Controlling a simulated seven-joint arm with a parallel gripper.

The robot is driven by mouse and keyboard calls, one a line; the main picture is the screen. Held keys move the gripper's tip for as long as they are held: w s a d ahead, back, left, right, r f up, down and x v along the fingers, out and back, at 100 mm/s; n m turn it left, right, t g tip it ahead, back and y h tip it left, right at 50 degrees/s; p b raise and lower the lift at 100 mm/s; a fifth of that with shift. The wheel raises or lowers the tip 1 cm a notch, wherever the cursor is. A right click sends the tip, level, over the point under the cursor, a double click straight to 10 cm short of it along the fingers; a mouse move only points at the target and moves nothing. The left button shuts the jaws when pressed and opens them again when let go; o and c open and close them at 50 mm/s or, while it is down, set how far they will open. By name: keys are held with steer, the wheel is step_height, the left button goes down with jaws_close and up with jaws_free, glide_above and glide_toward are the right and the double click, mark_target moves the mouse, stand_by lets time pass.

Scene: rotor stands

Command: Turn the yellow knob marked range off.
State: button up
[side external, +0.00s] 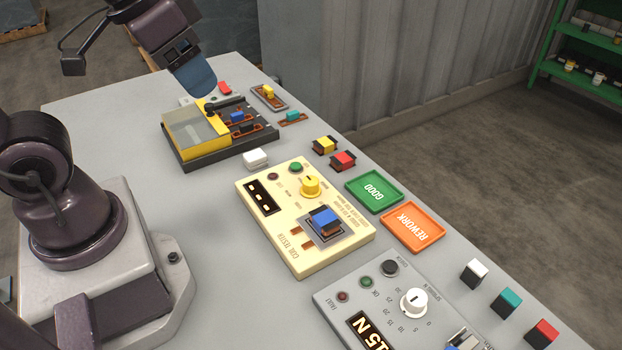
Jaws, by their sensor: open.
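The yellow knob (310,186) stands on the cream coil tester (280,228), near its upper right part. A white pointer mark shows on its top, and the small lettering around it is too small to read. My gripper (198,82) is at the upper left, above the far end of the table and well apart from the knob. It is open, with blue fingertips pointing down, and I see nothing between them. One finger largely hides the other.
A blue-topped block (325,219) sits on the tester beside the knob. A black fixture with a yellow cover (196,132) lies below my gripper. Green (374,190) and orange (415,228) trays are right of the tester. A grey panel with a white knob (413,302) is nearer.

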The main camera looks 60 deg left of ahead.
steer(key=w+a+f+m+g, duration=0.1)
steer(key=w+f+m+g, duration=0.2)
steer(key=w+f, duration=0.35)
steer(key=m+g, duration=0.2)
steer(key=m, duration=1.6)
glide_toward(311, 180)
step_height(311, 180, down, 9)
steer(key=shift+s+f, duration=0.15)
steer(key=shift+f, duration=0.1)
steer(key=c, duration=0.9)
